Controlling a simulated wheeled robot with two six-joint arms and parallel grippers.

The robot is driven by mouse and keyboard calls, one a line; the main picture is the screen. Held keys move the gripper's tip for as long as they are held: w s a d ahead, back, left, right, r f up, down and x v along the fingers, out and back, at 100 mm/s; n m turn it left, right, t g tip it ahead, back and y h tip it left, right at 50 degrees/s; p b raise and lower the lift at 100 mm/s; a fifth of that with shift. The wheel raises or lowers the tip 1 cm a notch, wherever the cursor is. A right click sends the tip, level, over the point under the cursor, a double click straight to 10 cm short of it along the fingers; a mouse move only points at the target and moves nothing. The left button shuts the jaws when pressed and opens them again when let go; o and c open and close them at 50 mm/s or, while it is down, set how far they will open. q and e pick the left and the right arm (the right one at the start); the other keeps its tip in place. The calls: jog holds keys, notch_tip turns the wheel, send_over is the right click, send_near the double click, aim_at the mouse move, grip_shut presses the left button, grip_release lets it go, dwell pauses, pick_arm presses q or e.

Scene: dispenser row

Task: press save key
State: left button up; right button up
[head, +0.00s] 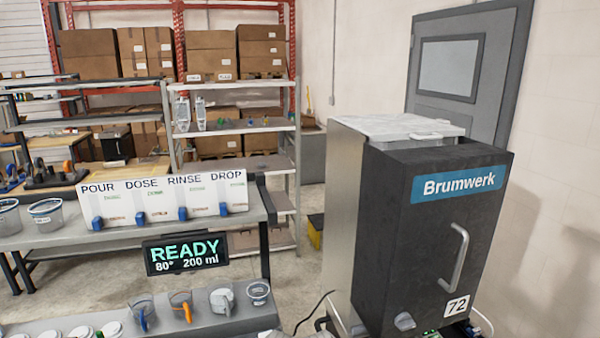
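I cannot make out a key marked save. A black display (186,253) reads "READY 80° 200 ml" in green and white, at the left of centre. A dark machine (420,240) marked "Brumwerk" stands at the right, with a shut front door, a vertical handle (459,257), a grey knob (405,321) and a "72" label. Small green-lit parts (432,333) show below its front, cut off by the picture's bottom edge and too small to read. Neither of my grippers is in view.
A white panel (165,202) reads "POUR DOSE RINSE DROP", with blue levers below. A grey counter (230,325) in front carries cups, scoops and several white lids. Clear containers (47,215) stand at the left. Shelves with cartons (211,52) fill the back. Floor between counter and machine is open.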

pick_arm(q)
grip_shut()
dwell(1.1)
